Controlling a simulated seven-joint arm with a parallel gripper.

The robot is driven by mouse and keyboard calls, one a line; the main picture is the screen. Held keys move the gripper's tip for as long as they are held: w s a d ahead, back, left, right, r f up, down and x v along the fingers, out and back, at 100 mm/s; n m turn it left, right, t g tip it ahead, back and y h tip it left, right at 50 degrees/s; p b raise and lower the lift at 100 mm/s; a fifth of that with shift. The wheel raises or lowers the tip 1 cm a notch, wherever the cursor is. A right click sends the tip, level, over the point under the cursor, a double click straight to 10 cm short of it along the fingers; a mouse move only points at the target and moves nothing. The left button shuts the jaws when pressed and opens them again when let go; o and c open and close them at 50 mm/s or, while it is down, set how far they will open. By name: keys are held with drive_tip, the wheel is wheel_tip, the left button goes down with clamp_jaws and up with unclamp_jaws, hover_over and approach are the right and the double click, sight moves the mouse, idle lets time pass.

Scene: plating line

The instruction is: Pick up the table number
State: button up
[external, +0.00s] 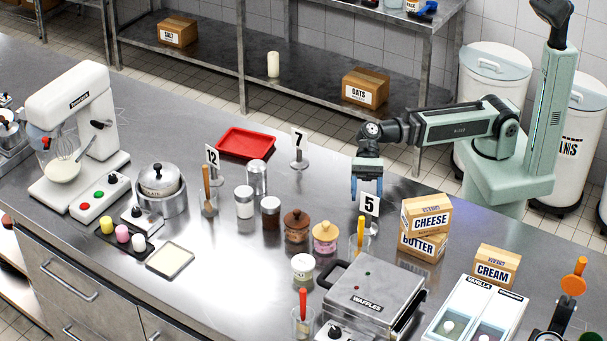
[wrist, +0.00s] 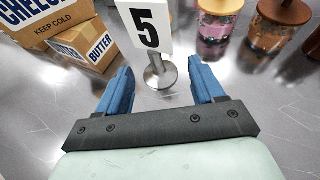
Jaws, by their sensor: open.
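Three table numbers stand on the steel counter in the external view: number 12 (external: 212,157), number 7 (external: 299,141) and number 5 (external: 369,205). Each is a white card on a metal stand. My gripper (external: 367,196) points down close to number 5, on its left and far side. In the wrist view the number 5 card (wrist: 147,27) and its round steel base (wrist: 161,75) are upright just beyond my gripper (wrist: 160,90). The blue fingers are spread apart with nothing between them. The stand is centred in front of the gap.
Cheese (external: 427,214) and butter (external: 423,245) boxes are stacked right of number 5. Lidded jars (external: 325,237), a utensil cup (external: 361,241) and a waffle maker (external: 367,295) stand nearer the camera. A red tray (external: 245,143) lies further left. Bare counter surrounds number 7.

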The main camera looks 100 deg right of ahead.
sight(366, 217)
drive_tip(key=shift+w+a+f, duration=0.1)
drive_tip(key=shift+a+f, duration=0.1)
drive_tip(key=shift+f, duration=0.25)
drive_tip(key=shift+x, duration=3.55)
drive_tip(key=c, duration=1.2)
drive_tip(key=shift+r, duration=0.1)
drive_tip(key=shift+r, duration=4.95)
